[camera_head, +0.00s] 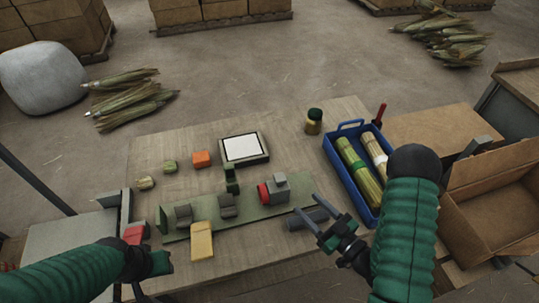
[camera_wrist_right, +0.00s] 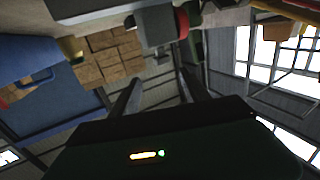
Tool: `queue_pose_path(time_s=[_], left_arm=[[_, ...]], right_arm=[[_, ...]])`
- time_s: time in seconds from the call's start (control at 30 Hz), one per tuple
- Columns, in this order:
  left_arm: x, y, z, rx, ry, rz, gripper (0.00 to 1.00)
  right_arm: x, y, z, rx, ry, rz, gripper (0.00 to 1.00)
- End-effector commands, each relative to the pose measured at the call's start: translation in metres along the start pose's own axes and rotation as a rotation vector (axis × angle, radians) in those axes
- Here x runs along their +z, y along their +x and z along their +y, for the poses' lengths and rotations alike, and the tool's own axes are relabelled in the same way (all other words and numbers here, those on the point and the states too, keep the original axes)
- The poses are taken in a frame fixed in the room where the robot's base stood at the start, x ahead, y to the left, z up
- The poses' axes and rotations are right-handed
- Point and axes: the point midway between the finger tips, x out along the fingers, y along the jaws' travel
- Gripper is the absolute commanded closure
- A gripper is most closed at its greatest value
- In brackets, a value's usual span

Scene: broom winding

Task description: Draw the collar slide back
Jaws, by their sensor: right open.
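A green base rail (camera_head: 240,217) lies along the wooden bench and carries several grey blocks. At its right end is a grey block (camera_head: 279,190) with a red knob on its left side; I cannot tell if this is the collar slide. My right gripper (camera_head: 308,205) is open and empty, just right of that block and apart from it. In the right wrist view a grey block (camera_wrist_right: 157,24) with a red part (camera_wrist_right: 182,22) shows beyond the spread fingers (camera_wrist_right: 158,88). My left gripper (camera_head: 162,262) is at the lower left, its jaws unclear.
A dark grey cylinder (camera_head: 308,217) lies near my right fingers. A blue tray (camera_head: 333,153) holding straw bundles stands to the right, beside an open cardboard box (camera_head: 490,215). A yellow piece (camera_head: 201,241) lies at the rail's front. A framed white pad (camera_head: 265,157) lies behind the rail.

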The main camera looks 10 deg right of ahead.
Motion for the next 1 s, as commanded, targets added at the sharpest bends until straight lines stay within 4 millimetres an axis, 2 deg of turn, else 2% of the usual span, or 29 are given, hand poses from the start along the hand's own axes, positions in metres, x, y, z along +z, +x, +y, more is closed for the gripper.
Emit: queue_pose_path(time_s=[0.17, 0.5, 0.7, 0.83, 1.0], left_arm=[[-0.001, -0.005, 0.000, 0.000, 0.000, -0.001, 0.64], [-0.004, -0.018, 0.000, 0.000, 0.000, 0.000, 0.64], [-0.005, -0.022, 0.000, 0.000, 0.000, 0.000, 0.64], [-0.005, -0.023, 0.000, 0.000, 0.000, 0.000, 0.64], [-0.005, -0.023, 0.000, 0.000, 0.000, 0.000, 0.64]], right_arm=[[-0.002, 0.024, 0.000, -0.004, -0.001, 0.006, 0.46], [-0.002, 0.115, 0.001, -0.003, 0.000, 0.004, 0.46], [-0.001, 0.156, 0.001, -0.002, 0.001, 0.002, 0.46], [0.000, 0.169, 0.001, 0.000, 0.001, 0.000, 0.46], [0.001, 0.172, 0.002, 0.000, 0.002, 0.000, 0.46]])
